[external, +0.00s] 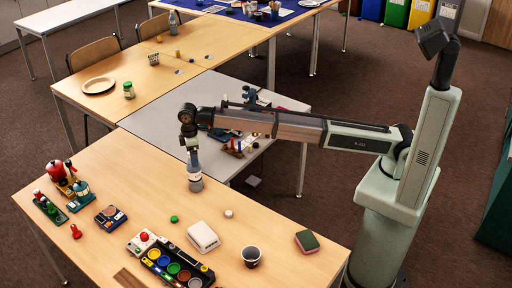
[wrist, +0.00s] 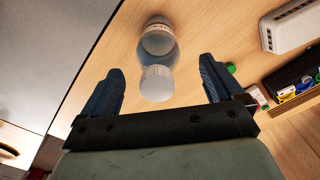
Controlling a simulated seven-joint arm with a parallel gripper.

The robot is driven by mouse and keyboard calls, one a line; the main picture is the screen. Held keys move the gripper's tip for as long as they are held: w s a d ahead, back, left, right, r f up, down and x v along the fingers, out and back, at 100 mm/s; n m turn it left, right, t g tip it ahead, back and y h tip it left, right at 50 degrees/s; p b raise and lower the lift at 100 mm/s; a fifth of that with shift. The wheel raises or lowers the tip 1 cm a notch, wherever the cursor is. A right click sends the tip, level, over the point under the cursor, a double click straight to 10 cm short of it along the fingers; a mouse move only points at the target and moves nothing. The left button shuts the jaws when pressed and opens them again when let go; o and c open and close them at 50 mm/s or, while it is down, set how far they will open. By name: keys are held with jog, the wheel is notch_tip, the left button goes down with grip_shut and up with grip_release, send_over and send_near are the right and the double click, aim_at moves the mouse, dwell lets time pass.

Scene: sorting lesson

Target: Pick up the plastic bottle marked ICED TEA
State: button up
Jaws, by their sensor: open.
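A clear plastic bottle (external: 195,182) with a white cap and a pale label band stands upright on the near wooden table, close to its back edge. It also shows in the wrist view (wrist: 158,45), its cap (wrist: 156,84) nearest to me. The writing on its label is too small to read. My gripper (external: 190,145) points down just above the bottle. In the wrist view my gripper (wrist: 160,66) is open, with its two blue fingers apart and the bottle showing in the gap between them. I cannot tell whether the fingers reach down around the cap.
A paint tray (external: 150,262), a cup (external: 251,256) and a sponge (external: 307,241) are nearer. Toys stand at the left. Another clear bottle (external: 173,23) stands on a back table.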

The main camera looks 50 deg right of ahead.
aim_at(194, 171)
jog(key=f, duration=0.3)
jog(key=shift+w+f, duration=0.2)
jog(key=shift+f, duration=0.1)
jog(key=c, duration=1.4)
jog(key=shift+o, duration=0.2)
